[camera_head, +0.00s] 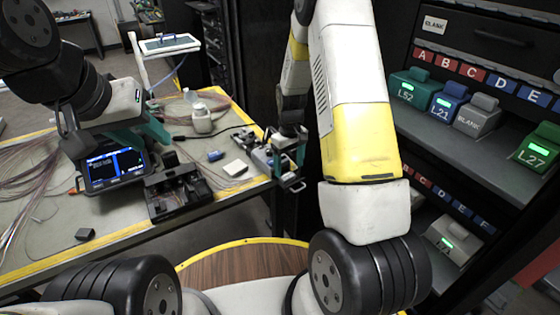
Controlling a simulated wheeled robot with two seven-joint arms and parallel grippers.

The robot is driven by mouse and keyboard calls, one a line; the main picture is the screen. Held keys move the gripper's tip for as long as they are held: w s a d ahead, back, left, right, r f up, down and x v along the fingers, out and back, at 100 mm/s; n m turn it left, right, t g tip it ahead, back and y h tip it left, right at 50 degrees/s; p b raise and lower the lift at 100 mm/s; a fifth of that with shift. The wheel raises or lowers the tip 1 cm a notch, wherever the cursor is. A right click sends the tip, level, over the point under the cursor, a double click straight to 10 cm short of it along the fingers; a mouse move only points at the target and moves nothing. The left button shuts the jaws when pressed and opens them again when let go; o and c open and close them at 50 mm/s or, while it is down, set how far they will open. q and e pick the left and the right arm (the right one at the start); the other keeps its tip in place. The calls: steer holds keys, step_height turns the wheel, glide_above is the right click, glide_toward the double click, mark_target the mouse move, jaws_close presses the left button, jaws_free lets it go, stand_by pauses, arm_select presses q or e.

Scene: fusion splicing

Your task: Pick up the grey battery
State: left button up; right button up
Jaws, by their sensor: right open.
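A small dark grey block (85,234), which looks like the grey battery, lies on the near left part of the table, apart from both grippers. My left gripper (118,138), with teal fingers, is over the splicer's lit screen (116,168), above and beyond the block. Whether it touches or holds the device is unclear. My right gripper (290,158) is open at the table's right end, beside small grey and white equipment (262,158).
The table (140,231) holds loose fibres, a black open tray (178,192), a white bottle (202,119), a blue piece (215,155) and a pale block (236,168). At right a rack (440,150) holds labelled coloured modules, including a grey BLANK one (478,117).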

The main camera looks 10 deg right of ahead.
mark_target(288, 176)
steer(key=shift+a+f, duration=0.15)
steer(key=shift+f, duration=1.8)
steer(key=c, duration=1.5)
steer(key=shift+r, duration=0.1)
